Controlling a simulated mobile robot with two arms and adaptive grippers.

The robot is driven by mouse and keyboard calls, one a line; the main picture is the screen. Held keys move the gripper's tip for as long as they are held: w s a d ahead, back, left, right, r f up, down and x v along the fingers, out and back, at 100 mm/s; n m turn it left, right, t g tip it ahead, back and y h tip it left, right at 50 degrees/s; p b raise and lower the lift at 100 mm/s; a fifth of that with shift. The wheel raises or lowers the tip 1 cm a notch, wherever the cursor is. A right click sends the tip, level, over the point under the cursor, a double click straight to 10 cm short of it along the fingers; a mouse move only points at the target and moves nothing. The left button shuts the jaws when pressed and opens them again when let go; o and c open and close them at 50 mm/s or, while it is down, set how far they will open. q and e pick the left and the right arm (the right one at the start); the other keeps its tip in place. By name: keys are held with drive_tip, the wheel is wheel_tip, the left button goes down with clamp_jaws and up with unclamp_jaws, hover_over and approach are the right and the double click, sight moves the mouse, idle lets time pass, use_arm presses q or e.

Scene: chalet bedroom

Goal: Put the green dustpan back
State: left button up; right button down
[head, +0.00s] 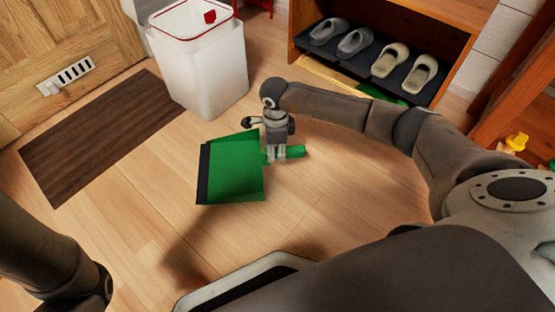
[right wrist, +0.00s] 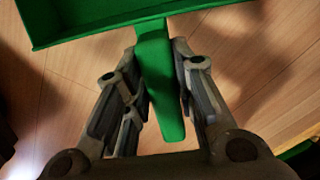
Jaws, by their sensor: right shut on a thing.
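The green dustpan (head: 236,172) is held above the wooden floor in the middle of the head view, its wide dark-edged pan facing left. My right gripper (head: 276,157) is shut on its handle (head: 294,152). In the right wrist view the handle (right wrist: 160,85) lies between the two fingers of the right gripper (right wrist: 160,70), with the pan (right wrist: 90,22) at the top. Part of my left arm shows at the lower left of the head view, but its gripper is not in view.
A white bin (head: 203,75) with a red rim stands behind the dustpan. A dark mat (head: 95,137) lies at left by the wooden door (head: 60,35). A wooden shoe rack (head: 440,30) holds slippers, with a green thing (head: 378,94) low at its front. Bare floor surrounds the dustpan.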

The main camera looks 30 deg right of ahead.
drive_tip(key=shift+w+d+f, duration=0.1)
drive_tip(key=shift+d+f, duration=0.1)
drive_tip(key=shift+f, duration=0.05)
drive_tip(key=f+b, duration=0.2)
drive_tip(key=f, duration=0.1)
drive_tip(key=shift+w+d+f+b, duration=0.1)
drive_tip(key=shift+d+f+b, duration=0.1)
drive_tip(key=shift+f+b, duration=0.15)
drive_tip(key=shift+r, duration=0.15)
drive_tip(key=c, duration=1.7)
unclamp_jaws()
drive_tip(key=o, duration=0.5)
